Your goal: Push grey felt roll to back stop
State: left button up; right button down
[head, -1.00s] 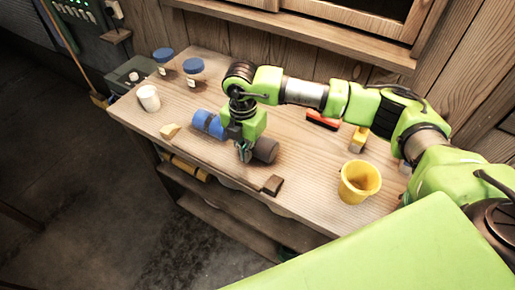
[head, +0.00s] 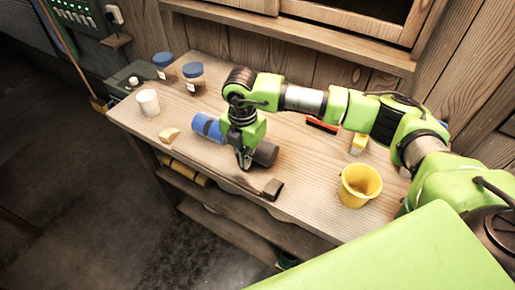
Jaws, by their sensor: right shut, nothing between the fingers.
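The grey felt roll (head: 265,154) lies on the wooden workbench (head: 310,185), its dark right end showing past my right gripper. A blue roll (head: 208,127) lies in line with it on the left. My right gripper (head: 245,165) is shut and empty, pointing down at the front side of the rolls. It hides the middle where the two rolls meet. I cannot tell whether the fingers touch the grey roll. I cannot pick out the back stop for certain. My left gripper is not in view.
Wooden blocks lie at the bench's front edge, one left (head: 170,134) and one right (head: 272,189). A yellow bucket (head: 360,186) stands right. A white cup (head: 148,102) and two blue-lidded jars (head: 193,76) stand left. A red-and-black item (head: 322,125) lies behind. Bench behind the rolls looks clear.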

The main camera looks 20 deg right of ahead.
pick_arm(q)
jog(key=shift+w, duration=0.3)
pick_arm(e)
jog(key=shift+w+d+b, duration=0.65)
jog(key=shift+w+d, duration=0.4)
jog(key=shift+d, duration=0.35)
jog(key=shift+w+d+b, duration=0.65)
jog(key=shift+w+d, duration=0.45)
jog(key=shift+d, duration=0.25)
jog(key=shift+w+d+b, duration=0.65)
jog(key=shift+w+d, duration=0.4)
jog(key=shift+d, duration=0.35)
pick_arm(q)
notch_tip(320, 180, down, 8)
jog(key=b, duration=0.4)
pick_arm(e)
jog(key=shift+w+d, duration=1.2)
jog(key=shift+d, duration=0.35)
jog(key=shift+w+d, duration=1.25)
jog(key=shift+d, duration=0.25)
jog(key=shift+w+d, duration=1.2)
jog(key=shift+d, duration=0.35)
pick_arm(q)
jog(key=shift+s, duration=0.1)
